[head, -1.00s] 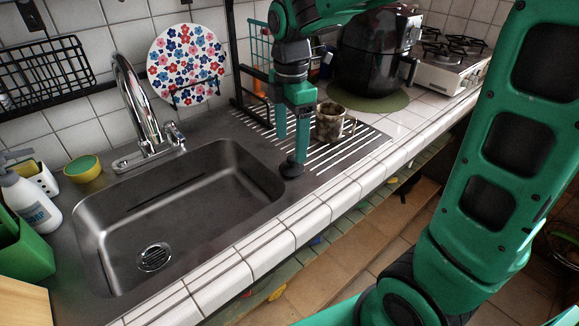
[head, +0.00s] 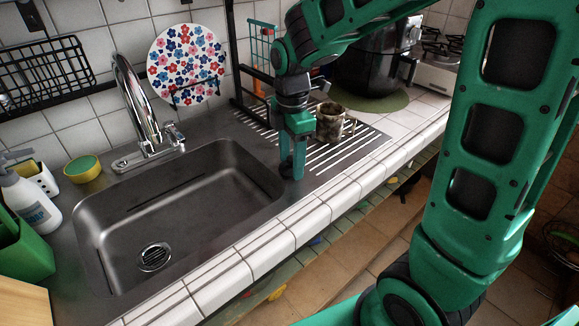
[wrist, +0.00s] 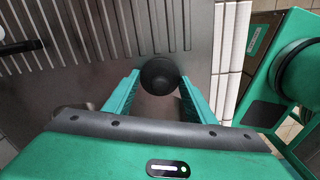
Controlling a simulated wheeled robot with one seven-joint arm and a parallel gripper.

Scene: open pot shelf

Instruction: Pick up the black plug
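The black plug (wrist: 160,76) is a round, dark, knob-like piece on the grey metal counter, and it shows between my two fingertips in the wrist view. My gripper (wrist: 160,79) is open, with one green finger on each side of the plug. The gap at the tips is about as wide as the plug, and I cannot tell whether the fingers touch it. In the head view my gripper (head: 292,172) points down at the counter by the sink's right edge and hides most of the plug.
The sink basin (head: 180,215) lies left of my gripper. A brown patterned mug (head: 330,122) stands close on the right, on the striped drainboard (head: 322,160). A flowered plate (head: 187,65) and a faucet (head: 140,110) are behind. The tiled front edge (head: 310,215) is clear.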

